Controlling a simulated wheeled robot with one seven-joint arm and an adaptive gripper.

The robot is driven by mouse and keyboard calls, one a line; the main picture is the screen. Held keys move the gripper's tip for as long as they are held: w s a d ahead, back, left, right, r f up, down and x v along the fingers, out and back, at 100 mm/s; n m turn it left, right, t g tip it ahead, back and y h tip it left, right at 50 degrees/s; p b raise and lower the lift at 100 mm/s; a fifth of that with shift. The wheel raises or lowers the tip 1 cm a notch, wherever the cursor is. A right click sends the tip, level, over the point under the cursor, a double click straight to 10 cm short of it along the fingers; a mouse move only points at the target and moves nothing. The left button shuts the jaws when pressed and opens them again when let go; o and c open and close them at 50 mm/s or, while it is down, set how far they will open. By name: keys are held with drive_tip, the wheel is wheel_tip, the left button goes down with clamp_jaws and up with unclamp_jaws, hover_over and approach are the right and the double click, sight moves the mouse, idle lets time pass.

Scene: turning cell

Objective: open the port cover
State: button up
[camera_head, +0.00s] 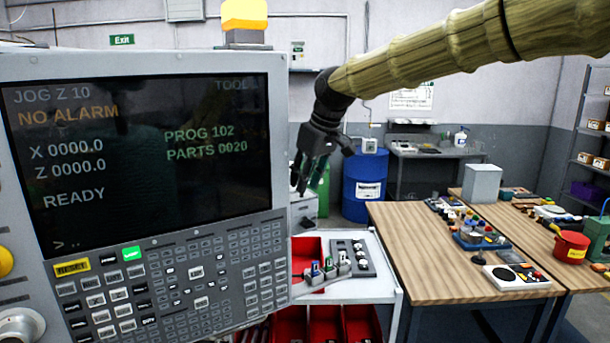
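The machine's control panel (278,160) fills the left half of the view, with a lit screen (140,150) reading "NO ALARM" and "READY" above rows of keys (200,285). I cannot make out a port cover on the visible part of the panel. My gripper (306,180) is dark and points down, just right of the panel's right edge in the picture. I see nothing held in it. Its fingers are small and dark, and their spacing is unclear. My arm, in a ribbed tan sleeve, reaches in from the upper right.
A white cart (375,285) with red bins (325,325) and a grey holder (352,258) stands below my gripper. A wooden table (415,250) with small items is at right. A blue drum (368,185) stands behind. An amber lamp (245,14) tops the panel.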

sight(293, 190)
drive_tip(key=shift+w+a+f, duration=0.15)
drive_tip(key=shift+f, duration=0.4)
clamp_jaws()
drive_tip(key=w+a, duration=0.2)
drive_tip(key=w, duration=0.3)
drive_tip(key=shift+a, duration=0.4)
